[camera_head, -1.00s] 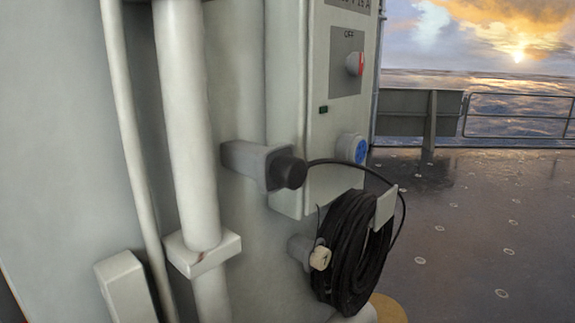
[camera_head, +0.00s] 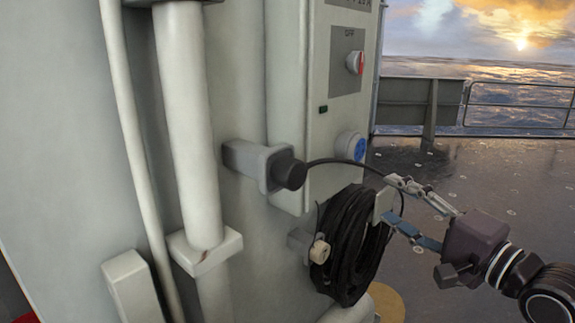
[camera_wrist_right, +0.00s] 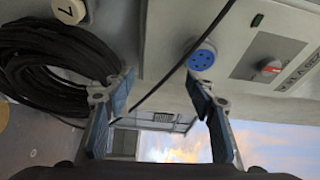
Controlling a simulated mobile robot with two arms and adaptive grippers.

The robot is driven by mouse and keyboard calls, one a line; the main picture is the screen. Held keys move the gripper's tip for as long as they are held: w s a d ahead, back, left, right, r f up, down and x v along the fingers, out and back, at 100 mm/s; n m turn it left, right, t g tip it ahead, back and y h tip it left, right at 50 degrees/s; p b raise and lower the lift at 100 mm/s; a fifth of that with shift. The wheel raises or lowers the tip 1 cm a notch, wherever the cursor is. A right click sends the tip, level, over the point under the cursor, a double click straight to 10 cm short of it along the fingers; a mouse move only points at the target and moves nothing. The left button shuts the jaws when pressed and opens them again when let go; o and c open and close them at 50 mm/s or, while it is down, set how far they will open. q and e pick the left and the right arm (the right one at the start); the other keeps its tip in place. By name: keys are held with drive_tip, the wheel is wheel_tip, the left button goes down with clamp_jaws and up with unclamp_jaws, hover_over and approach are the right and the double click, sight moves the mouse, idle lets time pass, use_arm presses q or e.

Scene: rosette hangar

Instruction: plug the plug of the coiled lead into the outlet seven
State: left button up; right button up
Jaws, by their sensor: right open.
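The dark plug (camera_head: 291,173) sits in a grey holder (camera_head: 245,160) on the wall. Its black lead runs right from it to the hanging coil (camera_head: 345,245). A blue round outlet (camera_head: 352,147) is on the front of the grey box, right of and above the plug; it also shows in the wrist view (camera_wrist_right: 201,59). My right gripper (camera_head: 388,199) is open beside the coil's right side, below the outlet. In the wrist view the lead passes across the gap between its fingers. My left gripper is out of view.
The box (camera_head: 318,95) carries a red-marked switch (camera_head: 355,63) above the outlet. A white vertical pipe (camera_head: 187,130) stands left of the holder. Open deck lies to the right.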

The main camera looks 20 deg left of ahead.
drive_tip(key=s+a+r+n+g+y, duration=0.2)
drive_tip(key=s+a+r, duration=0.2)
drive_tip(key=s+r, duration=0.4)
drive_tip(key=g, duration=0.3)
approach(299, 178)
drive_tip(key=shift+w+a+f+n+y+p, duration=0.25)
drive_tip(key=shift+a+n+y+p, duration=0.15)
drive_tip(key=shift+a, duration=0.1)
drive_tip(key=shift+a+r, duration=0.1)
drive_tip(key=b+x, duration=0.1)
drive_tip(key=x, duration=0.4)
drive_tip(key=shift+a, duration=0.15)
drive_tip(key=shift+p+x, duration=0.9)
drive_tip(key=shift+x, duration=0.2)
drive_tip(key=shift+w+a, duration=0.2)
drive_tip(key=shift+a, duration=0.25)
drive_tip(key=shift+w+a+p, duration=0.1)
drive_tip(key=shift+a+p, duration=0.15)
drive_tip(key=shift+p, duration=0.05)
